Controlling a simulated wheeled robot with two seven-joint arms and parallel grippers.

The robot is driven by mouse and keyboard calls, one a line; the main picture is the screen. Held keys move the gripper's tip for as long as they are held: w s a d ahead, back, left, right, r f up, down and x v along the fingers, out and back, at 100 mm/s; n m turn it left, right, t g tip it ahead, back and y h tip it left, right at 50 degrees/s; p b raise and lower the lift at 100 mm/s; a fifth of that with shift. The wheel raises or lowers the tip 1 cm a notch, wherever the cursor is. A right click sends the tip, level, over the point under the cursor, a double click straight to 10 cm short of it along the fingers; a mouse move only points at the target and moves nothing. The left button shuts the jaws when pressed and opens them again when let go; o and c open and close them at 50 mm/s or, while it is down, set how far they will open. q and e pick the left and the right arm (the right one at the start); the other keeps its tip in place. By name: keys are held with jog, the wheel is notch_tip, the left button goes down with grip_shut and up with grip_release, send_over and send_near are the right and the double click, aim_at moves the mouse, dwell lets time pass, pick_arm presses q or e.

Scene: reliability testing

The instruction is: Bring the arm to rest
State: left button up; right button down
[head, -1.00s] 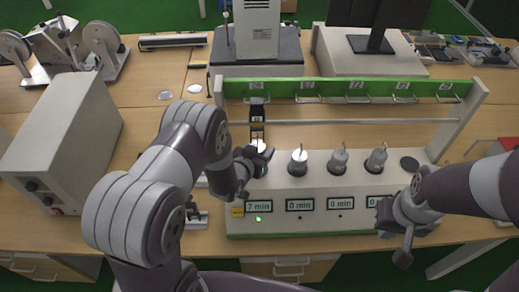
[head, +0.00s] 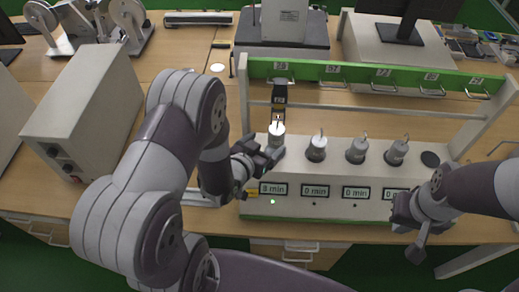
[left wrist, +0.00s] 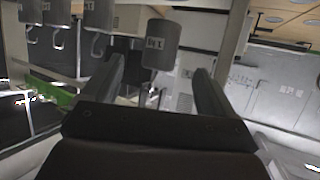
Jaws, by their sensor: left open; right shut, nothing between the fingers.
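My left gripper (head: 268,160) is open and empty, beside and just left of the first grey cylindrical weight (head: 276,134) on the tester. In the left wrist view a labelled weight (left wrist: 162,45) shows beyond and between the two spread fingers (left wrist: 162,90); I see no contact. My left arm is bent over the desk's front left. My right gripper (head: 412,232) is shut and empty, at the front right of the tester.
The white tester (head: 345,208) carries several weights in a row, small displays and a green top bar (head: 350,76) with hooks. A beige box (head: 75,115) stands left of my left arm. A scale-like device (head: 282,30) and a monitor (head: 405,25) stand behind.

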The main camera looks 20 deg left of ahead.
pick_arm(q)
jog(key=s+a+f+n+g+y, duration=0.1)
jog(key=s+a+f+g, duration=0.1)
jog(key=s+g, duration=0.35)
jog(key=s+a+f+g+y, duration=0.1)
jog(key=s+a+g+y, duration=0.1)
jog(key=s+g, duration=0.3)
jog(key=s+d+r+n+g, duration=0.1)
jog(key=s+d+r, duration=0.1)
jog(key=r, duration=0.8)
jog(key=shift+s+d, duration=0.15)
jog(key=shift+s, duration=0.5)
jog(key=shift+g, duration=0.25)
dwell(0.8)
